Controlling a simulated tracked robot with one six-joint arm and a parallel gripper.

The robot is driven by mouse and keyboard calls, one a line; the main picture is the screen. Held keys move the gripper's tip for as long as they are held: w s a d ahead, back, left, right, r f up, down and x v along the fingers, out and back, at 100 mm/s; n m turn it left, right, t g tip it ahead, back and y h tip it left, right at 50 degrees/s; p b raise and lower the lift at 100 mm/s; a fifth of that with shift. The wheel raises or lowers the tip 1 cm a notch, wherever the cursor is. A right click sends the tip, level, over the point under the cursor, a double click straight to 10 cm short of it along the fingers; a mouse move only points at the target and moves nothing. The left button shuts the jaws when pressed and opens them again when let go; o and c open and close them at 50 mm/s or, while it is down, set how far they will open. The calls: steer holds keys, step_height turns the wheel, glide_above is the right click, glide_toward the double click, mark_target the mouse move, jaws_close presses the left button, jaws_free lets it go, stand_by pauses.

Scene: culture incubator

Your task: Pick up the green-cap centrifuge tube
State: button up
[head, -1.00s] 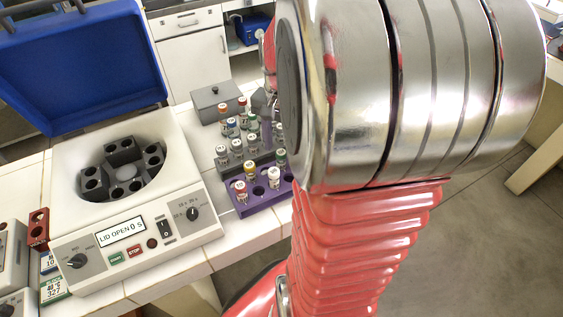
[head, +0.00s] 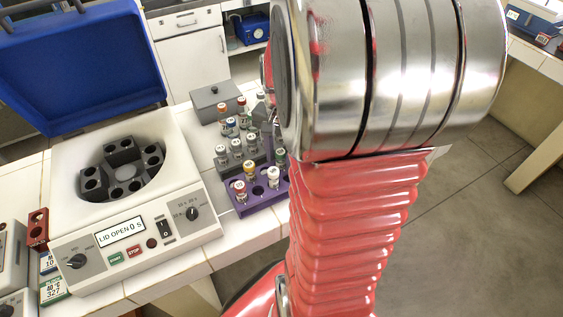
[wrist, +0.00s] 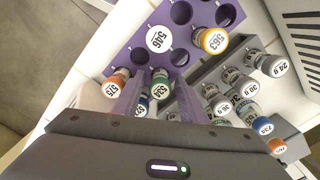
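The green-cap tube, labelled 534 (wrist: 160,82), stands between my two fingers in the wrist view, close to the purple rack. My gripper (wrist: 160,100) is open, with one finger on each side of the tube and a gap showing. I cannot tell whether either finger touches it. The tube's lower part is hidden by the gripper body. In the head view my gripper (head: 264,108) is partly hidden behind my arm, over the tube racks.
The purple rack (head: 241,207) holds red-, yellow- and white-cap tubes. An orange-cap tube (wrist: 114,84) stands just left of my fingers. A grey rack (wrist: 212,75) with several tubes lies to the right. An open centrifuge (head: 70,215) and a grey box (head: 216,101) stand nearby.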

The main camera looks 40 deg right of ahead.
steer(key=c, duration=0.9)
steer(key=shift+r, duration=0.1)
